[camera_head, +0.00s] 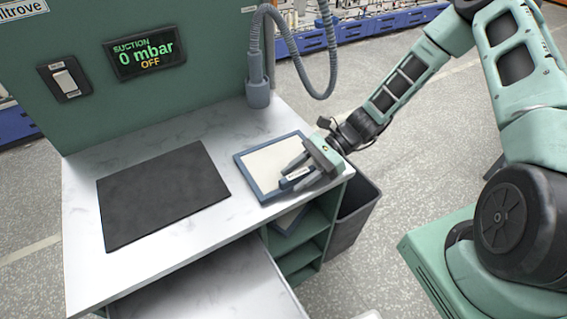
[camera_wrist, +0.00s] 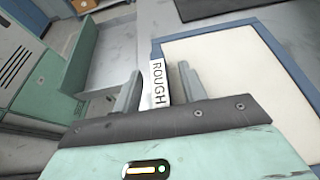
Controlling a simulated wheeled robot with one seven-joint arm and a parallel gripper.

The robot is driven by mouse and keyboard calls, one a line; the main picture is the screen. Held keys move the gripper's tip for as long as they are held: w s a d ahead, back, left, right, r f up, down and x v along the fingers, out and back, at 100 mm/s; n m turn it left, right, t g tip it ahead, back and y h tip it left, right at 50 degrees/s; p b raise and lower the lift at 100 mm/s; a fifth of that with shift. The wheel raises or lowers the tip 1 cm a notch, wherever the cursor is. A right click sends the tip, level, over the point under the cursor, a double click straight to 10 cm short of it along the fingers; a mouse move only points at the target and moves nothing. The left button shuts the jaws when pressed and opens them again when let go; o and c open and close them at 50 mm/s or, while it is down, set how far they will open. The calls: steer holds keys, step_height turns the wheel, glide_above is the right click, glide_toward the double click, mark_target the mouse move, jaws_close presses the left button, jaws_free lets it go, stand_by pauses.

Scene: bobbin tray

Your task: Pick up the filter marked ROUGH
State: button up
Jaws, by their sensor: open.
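The filter marked ROUGH is a flat panel with a blue frame (camera_head: 243,172) and a cream face, lying on the right end of the white worktop. It fills the right of the wrist view (camera_wrist: 235,72). Its white label reading ROUGH (camera_wrist: 158,82) lies between my two fingers, on the edge nearest my arm. My gripper (camera_head: 291,172) is open at that edge, fingers pointing across the filter. In the wrist view (camera_wrist: 160,72) a finger stands on each side of the label. I cannot tell whether either finger touches the filter.
A dark mat (camera_head: 160,195) lies on the worktop's left. A green shelf unit (camera_head: 300,247) under the worktop holds another blue-edged panel (camera_head: 288,220). A grey bin (camera_head: 354,215) stands beside it. A grey hose (camera_head: 299,62) hangs behind. The panel display (camera_head: 146,57) reads 0 mbar, OFF.

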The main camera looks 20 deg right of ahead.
jaws_close()
